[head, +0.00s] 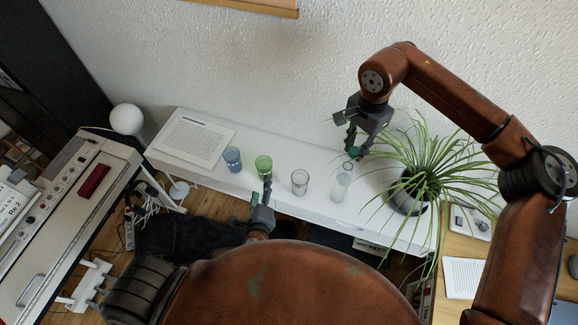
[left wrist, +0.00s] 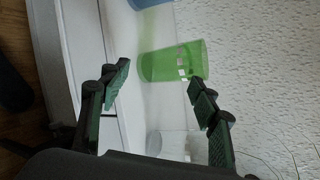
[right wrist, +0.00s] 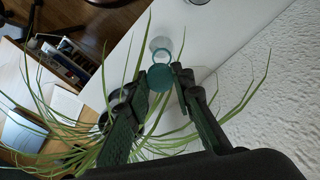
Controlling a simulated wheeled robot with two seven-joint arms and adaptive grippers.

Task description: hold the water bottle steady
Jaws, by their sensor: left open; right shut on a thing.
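The clear water bottle (head: 341,186) stands upright on the white shelf, with a teal cap. My right gripper (head: 353,150) is at its top from behind. In the right wrist view the bottle's teal cap (right wrist: 161,76) sits between the fingertips of my right gripper (right wrist: 160,82), which is shut on it. My left gripper (head: 267,187) is open at the front of the shelf, just before the green cup (head: 264,164). In the left wrist view the green cup (left wrist: 174,64) shows beyond the open fingers of my left gripper (left wrist: 160,86), not gripped.
A blue cup (head: 232,158) and a clear glass (head: 300,181) stand on the white shelf (head: 320,208). A spiky potted plant (head: 425,175) is close right of the bottle, its leaves reaching my right gripper.

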